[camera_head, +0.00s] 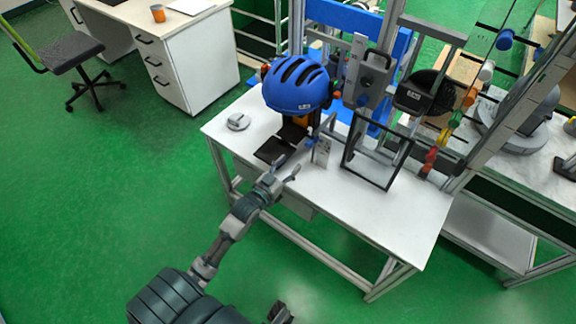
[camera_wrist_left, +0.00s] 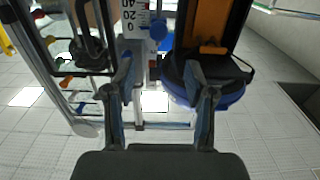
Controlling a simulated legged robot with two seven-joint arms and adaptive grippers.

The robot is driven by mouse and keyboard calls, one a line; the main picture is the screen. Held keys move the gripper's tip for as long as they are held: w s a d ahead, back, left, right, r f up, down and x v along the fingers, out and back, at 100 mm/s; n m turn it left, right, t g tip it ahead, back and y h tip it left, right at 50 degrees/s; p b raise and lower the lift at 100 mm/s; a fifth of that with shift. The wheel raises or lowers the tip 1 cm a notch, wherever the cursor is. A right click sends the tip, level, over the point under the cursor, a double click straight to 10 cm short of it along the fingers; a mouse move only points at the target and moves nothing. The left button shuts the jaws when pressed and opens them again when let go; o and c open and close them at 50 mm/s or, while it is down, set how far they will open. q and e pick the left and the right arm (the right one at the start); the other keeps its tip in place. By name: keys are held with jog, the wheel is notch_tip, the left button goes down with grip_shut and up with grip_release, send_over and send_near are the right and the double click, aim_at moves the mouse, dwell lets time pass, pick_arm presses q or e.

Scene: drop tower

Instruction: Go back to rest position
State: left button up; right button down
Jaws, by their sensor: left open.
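My left gripper (camera_head: 286,170) is at the front edge of the white table in the head view, its fingers apart and nothing between them. In the left wrist view, my left gripper (camera_wrist_left: 164,95) also shows open and empty. A blue helmet (camera_head: 297,84) sits on the drop tower above the table, just beyond the gripper and not touching it. Part of a blue rounded thing, likely the helmet (camera_wrist_left: 228,98), shows behind the right finger in the wrist view. A dark part at the bottom of the head view looks like my right gripper (camera_head: 280,313), mostly cut off.
The white table (camera_head: 405,225) carries a dark-framed clear panel (camera_head: 377,155) right of the gripper and a small round grey thing (camera_head: 238,122) at left. A control box (camera_head: 368,78) is on the tower. A chair (camera_head: 72,52) and desk (camera_head: 190,60) stand behind. Green floor at left is clear.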

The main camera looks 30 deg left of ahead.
dwell(0.3)
pick_arm(q)
jog(key=s+d+f+g+p, duration=0.2)
jog(key=s+d+f+g, duration=0.3)
jog(key=f, duration=0.7)
jog(key=s+f+g+p, duration=0.25)
jog(key=s+f, duration=0.35)
jog(key=f, duration=0.6)
jog(key=s+d+f+g, duration=0.2)
jog(key=s+f, duration=0.3)
jog(key=s, duration=0.3)
jog(key=s+d+f+m+g+p, duration=0.1)
jog(key=s+d+f+g, duration=0.2)
jog(key=s, duration=0.5)
jog(key=s+d+f+g+p, duration=0.1)
jog(key=s+d+f+g, duration=0.2)
jog(key=s+f, duration=0.4)
jog(key=shift+s+f+m+g, duration=0.15)
jog(key=shift+s+m+g, duration=0.3)
jog(key=shift+s, duration=0.6)
pick_arm(e)
jog(key=s+f, duration=0.2)
jog(key=f, duration=0.6)
jog(key=s+f, duration=0.2)
jog(key=f, duration=0.7)
jog(key=shift+d+f+g, duration=0.2)
jog(key=shift+f+g, duration=0.05)
jog(key=shift+g, duration=0.05)
